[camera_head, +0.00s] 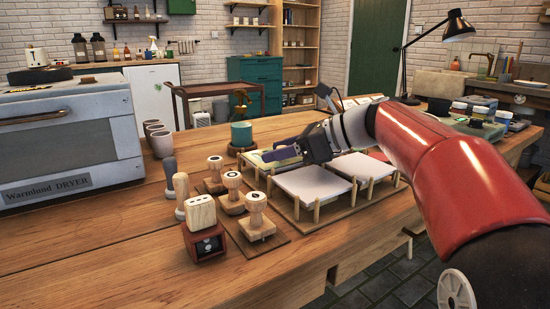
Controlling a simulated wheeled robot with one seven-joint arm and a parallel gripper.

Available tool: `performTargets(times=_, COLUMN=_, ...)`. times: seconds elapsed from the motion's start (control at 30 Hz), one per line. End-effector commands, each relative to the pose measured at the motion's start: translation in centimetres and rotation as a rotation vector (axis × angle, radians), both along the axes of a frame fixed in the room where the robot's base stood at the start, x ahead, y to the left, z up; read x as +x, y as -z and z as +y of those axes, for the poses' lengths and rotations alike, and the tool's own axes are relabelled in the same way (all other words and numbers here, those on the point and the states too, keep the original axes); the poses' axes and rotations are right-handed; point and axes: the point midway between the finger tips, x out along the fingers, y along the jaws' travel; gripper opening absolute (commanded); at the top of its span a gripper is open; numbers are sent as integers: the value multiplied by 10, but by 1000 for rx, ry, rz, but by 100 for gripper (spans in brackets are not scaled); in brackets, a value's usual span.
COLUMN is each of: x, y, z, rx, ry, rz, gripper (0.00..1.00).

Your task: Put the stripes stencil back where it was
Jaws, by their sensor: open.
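My gripper (276,154) is at the end of the red arm, over the back left part of a wooden rack (298,216) with upright pegs. Its dark fingers point left and are open. A pale yellow-green flat piece (256,160) lies just under and beside the fingers, partly hidden by them. Two white flat sheets, a front one (311,184) and one to its right (362,166), lie among the pegs. A little red shows behind the right sheet. No stripe pattern is readable, so I cannot tell which piece is the stripes stencil.
Several wooden-handled stamps (256,218) stand on a board left of the rack. A small dark red block (204,243) sits in front of them. A green pot (241,134) stands behind. A dryer (70,135) fills the left. The front tabletop is clear.

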Motion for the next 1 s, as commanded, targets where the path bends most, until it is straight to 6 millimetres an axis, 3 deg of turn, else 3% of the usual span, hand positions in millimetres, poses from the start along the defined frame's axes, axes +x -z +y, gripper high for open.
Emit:
performTargets(times=0.1, x=0, y=0, z=0, rx=0, ry=0, rz=0, gripper=47)
performTargets(times=0.47, x=0, y=0, z=0, rx=0, ry=0, rz=-1, gripper=1)
performTargets(times=0.77, x=0, y=-3, z=-1, rx=0, ry=0, rz=-1, gripper=0)
performTargets(times=1.0, x=0, y=-29, z=-1, rx=0, ry=0, rz=-3, gripper=0)
